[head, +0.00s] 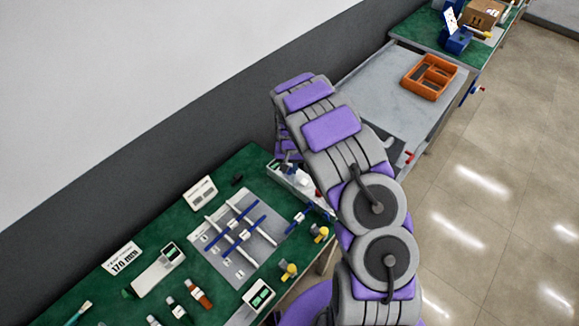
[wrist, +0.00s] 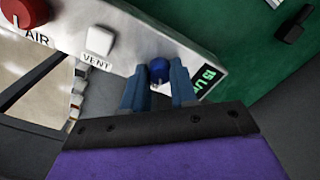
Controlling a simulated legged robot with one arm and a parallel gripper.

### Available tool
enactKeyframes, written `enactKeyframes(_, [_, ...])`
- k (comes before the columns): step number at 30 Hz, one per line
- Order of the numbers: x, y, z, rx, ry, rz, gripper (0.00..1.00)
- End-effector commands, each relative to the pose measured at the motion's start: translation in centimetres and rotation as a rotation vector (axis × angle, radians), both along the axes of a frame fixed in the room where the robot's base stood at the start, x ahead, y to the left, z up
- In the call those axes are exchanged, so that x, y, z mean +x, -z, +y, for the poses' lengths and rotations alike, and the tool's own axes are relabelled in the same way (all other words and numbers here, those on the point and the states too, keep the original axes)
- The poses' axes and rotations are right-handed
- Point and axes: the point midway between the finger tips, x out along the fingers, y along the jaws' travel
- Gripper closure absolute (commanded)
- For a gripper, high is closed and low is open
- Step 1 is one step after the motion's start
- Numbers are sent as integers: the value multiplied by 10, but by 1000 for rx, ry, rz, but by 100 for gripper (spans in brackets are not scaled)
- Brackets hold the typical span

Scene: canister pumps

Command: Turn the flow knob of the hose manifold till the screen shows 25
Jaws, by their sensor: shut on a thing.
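The hose manifold is a pale box (wrist: 190,28) that crosses the wrist view at a slant. It carries a red knob (wrist: 24,12) labelled AIR, a white knob (wrist: 100,40) labelled VENT, and a blue knob (wrist: 159,70) whose label I cannot see. My gripper (wrist: 160,76) is shut on the blue knob, one finger on each side. A small screen (wrist: 207,76) with green characters lies right of the knob; the right finger partly covers it and I cannot read its full value. In the head view the manifold (head: 289,181) is largely hidden behind my arm.
The green bench (head: 185,222) holds a grey board with blue and white bars (head: 238,238), small bottles (head: 199,294) and a sign (head: 122,258). A grey table (head: 375,88) with an orange tray (head: 429,77) stands beyond. The floor at right is clear.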

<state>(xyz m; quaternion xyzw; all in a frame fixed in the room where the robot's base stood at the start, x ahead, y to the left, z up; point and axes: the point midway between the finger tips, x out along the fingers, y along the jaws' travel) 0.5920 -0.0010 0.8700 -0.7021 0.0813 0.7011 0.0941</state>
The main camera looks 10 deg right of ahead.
Motion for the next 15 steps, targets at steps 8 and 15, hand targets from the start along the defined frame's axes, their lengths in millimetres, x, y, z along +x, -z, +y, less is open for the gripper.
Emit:
enactKeyframes(8, [0, 0, 0, 1, 11, 0, 100])
enactKeyframes(15, [0, 0, 1, 0, 99, 1, 100])
